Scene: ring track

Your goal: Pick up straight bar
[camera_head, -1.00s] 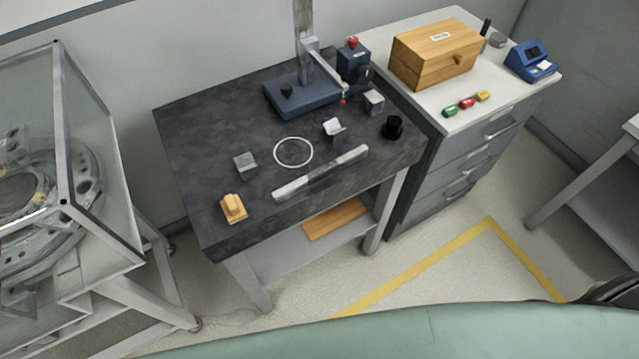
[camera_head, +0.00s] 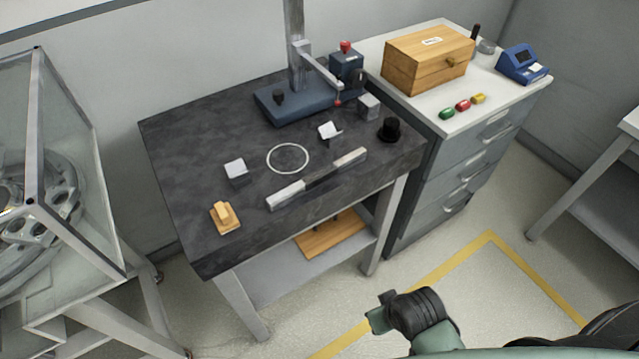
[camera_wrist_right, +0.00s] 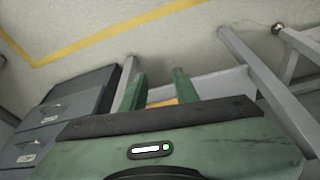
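The straight bar (camera_head: 287,195) lies on the dark table (camera_head: 190,150) near its front edge in the head view. It runs slantwise, with pale ends and a thinner dark middle. My right gripper (camera_wrist_right: 159,84) shows in the right wrist view with its two green fingers apart and nothing between them. It faces the table's lower part, away from the bar, which is not seen in that view. Part of my right arm (camera_head: 415,312) rises at the bottom of the head view, in front of the table. My left gripper is not in view.
Around the bar are a white ring (camera_head: 288,159), a grey block (camera_head: 236,171), a wooden block (camera_head: 226,217), a V-shaped block (camera_head: 329,131) and a black cylinder (camera_head: 390,129). A stand (camera_head: 290,104) is behind. A drawer cabinet (camera_head: 440,165) adjoins on the right.

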